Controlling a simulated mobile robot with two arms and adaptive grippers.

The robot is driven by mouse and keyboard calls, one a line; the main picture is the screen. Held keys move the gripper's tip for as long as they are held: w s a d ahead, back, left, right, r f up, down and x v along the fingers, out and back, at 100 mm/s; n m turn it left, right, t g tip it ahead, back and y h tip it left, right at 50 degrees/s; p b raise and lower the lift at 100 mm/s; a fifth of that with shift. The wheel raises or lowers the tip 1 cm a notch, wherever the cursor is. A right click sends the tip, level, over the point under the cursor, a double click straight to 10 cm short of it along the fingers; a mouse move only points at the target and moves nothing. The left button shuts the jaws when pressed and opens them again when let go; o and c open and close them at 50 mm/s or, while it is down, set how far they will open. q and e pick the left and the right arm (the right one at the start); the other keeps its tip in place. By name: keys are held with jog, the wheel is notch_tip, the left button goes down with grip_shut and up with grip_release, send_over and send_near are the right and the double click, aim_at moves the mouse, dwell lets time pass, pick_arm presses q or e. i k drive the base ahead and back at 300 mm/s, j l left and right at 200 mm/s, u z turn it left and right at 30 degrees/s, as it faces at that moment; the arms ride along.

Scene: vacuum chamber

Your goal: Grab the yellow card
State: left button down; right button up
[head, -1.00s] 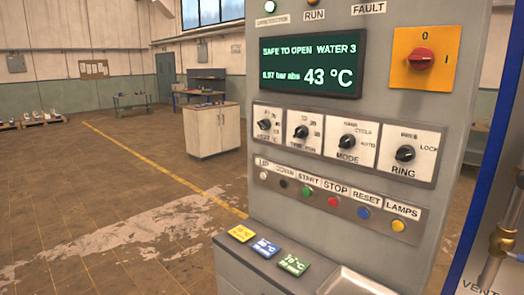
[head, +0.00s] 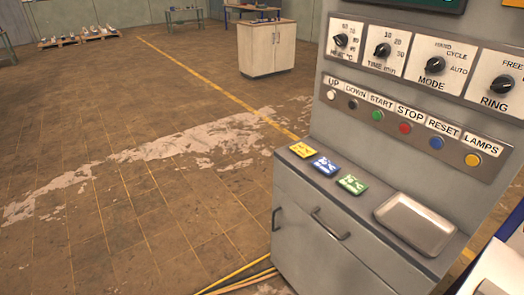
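The yellow card (head: 303,150) lies flat on the grey ledge (head: 358,212) below the control panel, at the ledge's left end in the head view. A blue card (head: 325,166) and a green card (head: 352,184) lie to its right in a row, apart from it. Nothing covers the yellow card.
A shallow metal tray (head: 416,224) sits on the ledge right of the cards. The control panel (head: 410,115) with knobs and buttons rises behind. A cabinet with handles (head: 330,224) is below. Yellow cables (head: 240,280) lie on the floor; the floor to the left is open.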

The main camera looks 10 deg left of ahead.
aim_at(301, 149)
jog(key=z, duration=0.55)
jog(key=i+j+z, duration=0.1)
jog(key=j+z, duration=1)
jog(key=i+l, duration=0.05)
jog(key=l, duration=0.05)
